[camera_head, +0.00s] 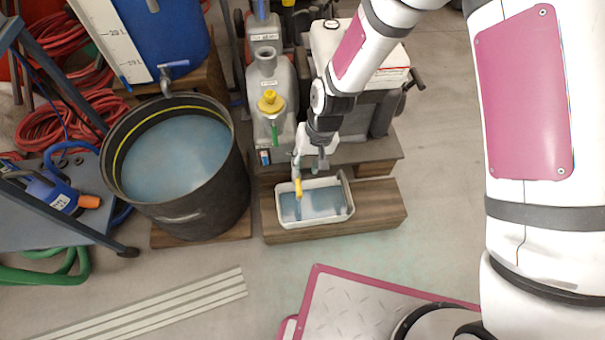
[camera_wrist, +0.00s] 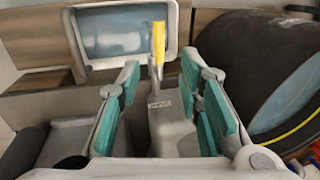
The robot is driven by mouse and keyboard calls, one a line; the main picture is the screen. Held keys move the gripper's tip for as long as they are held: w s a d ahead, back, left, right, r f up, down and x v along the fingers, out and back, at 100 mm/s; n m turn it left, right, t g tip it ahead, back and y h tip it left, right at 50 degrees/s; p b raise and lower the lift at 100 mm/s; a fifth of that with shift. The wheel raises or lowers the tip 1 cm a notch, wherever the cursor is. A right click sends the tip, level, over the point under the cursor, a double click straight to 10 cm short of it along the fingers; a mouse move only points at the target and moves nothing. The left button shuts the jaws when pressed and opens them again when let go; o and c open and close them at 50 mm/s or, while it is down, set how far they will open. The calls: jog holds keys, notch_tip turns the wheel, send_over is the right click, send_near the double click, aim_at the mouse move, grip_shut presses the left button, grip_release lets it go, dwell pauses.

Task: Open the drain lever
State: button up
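The drain lever seems to be the small yellow handle (camera_head: 298,188) over the left part of a white basin (camera_head: 346,209) holding bluish water. In the wrist view the yellow handle (camera_wrist: 158,40) stands upright in front of the basin (camera_wrist: 84,66), in the gap between my fingers and just beyond their tips. My gripper (camera_head: 309,166) is just behind the basin, pointing down. In the wrist view its teal-padded fingers (camera_wrist: 160,80) are spread wide with nothing held. A grey fixture (camera_wrist: 174,122) lies below the handle. The handle's lower end and mount are hard to make out.
A large black tub (camera_head: 205,193) of bluish water stands left of the basin. The basin sits on a wooden block (camera_head: 380,208). Open floor lies in front.

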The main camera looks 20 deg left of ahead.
jog(key=shift+w+d+r, duration=0.1)
jog(key=shift+d+r, duration=0.05)
jog(key=shift+r, duration=0.65)
jog(key=shift+d+r, duration=0.15)
jog(key=shift+r, duration=0.6)
jog(key=s+d+r+m+h, duration=0.1)
jog(key=d+r, duration=0.7)
jog(key=r, duration=0.3)
jog(key=s+d+r+m+h, duration=0.1)
jog(key=s+d+r, duration=0.1)
jog(key=d+r, duration=0.7)
jog(key=s+d+r+m, duration=0.1)
jog(key=s+d+r, duration=0.3)
jog(key=s, duration=0.3)
jog(key=s+d+r+m+t, duration=0.1)
jog(key=s+d+r, duration=0.3)
jog(key=s, duration=0.4)
jog(key=s+d+r+m, duration=0.1)
jog(key=s+d+r, duration=0.35)
jog(key=s, duration=0.25)
notch_tip(320, 180, up, 34)
jog(key=t+p, duration=0.4)
jog(key=p, duration=2.8)
jog(key=shift+d+p, duration=0.15)
jog(key=shift+p, duration=0.15)
